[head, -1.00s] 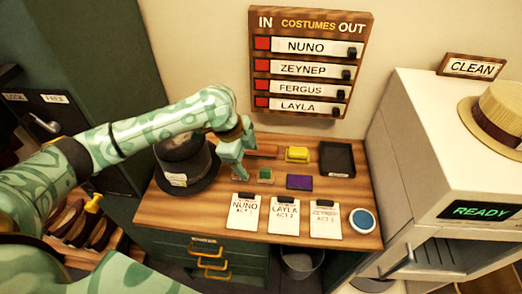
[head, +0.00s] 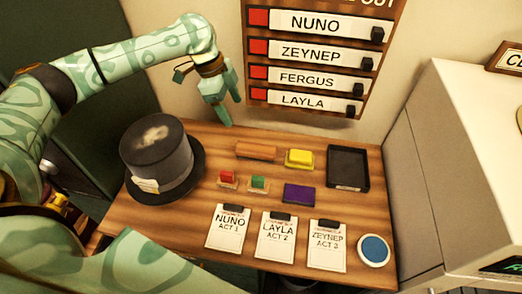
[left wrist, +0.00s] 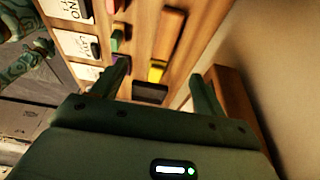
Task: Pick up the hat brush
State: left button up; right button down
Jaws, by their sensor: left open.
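The hat brush appears to be the brown wooden bar (head: 256,151) lying flat at the back of the wooden table, left of a yellow block. It also shows in the left wrist view (left wrist: 170,32). My left gripper (head: 224,108) is open and empty, above the table's back edge near the wall, up and to the left of the bar. In the left wrist view its two fingers (left wrist: 158,76) are spread apart, with the bar beyond them and nothing between them. My right gripper is not in view.
A grey top hat (head: 157,158) stands at the table's left. Red (head: 227,178) and green (head: 258,184) blocks, the yellow block (head: 299,158), a purple pad (head: 299,195), a black tray (head: 348,168), clipped cards (head: 276,240) and a blue disc (head: 373,250) surround the bar. The wall sign (head: 318,52) hangs behind.

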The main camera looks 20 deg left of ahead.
pick_arm(q)
notch_tip(320, 180, down, 2)
jog(key=w+f+b, duration=0.1)
jog(key=b, duration=0.3)
send_over(256, 148)
jog(key=s+a, duration=0.1)
jog(key=a, duration=0.1)
jog(key=f, duration=0.9)
jog(key=shift+a, duration=0.2)
jog(key=x, duration=0.1)
jog(key=b+x, duration=0.1)
jog(key=x, duration=0.1)
jog(key=b+x, duration=0.1)
jog(key=x, duration=0.1)
jog(key=shift+w+d+f, duration=0.1)
jog(key=shift+w+d, duration=0.15)
jog(key=shift+w, duration=0.05)
jog(key=c, duration=1.1)
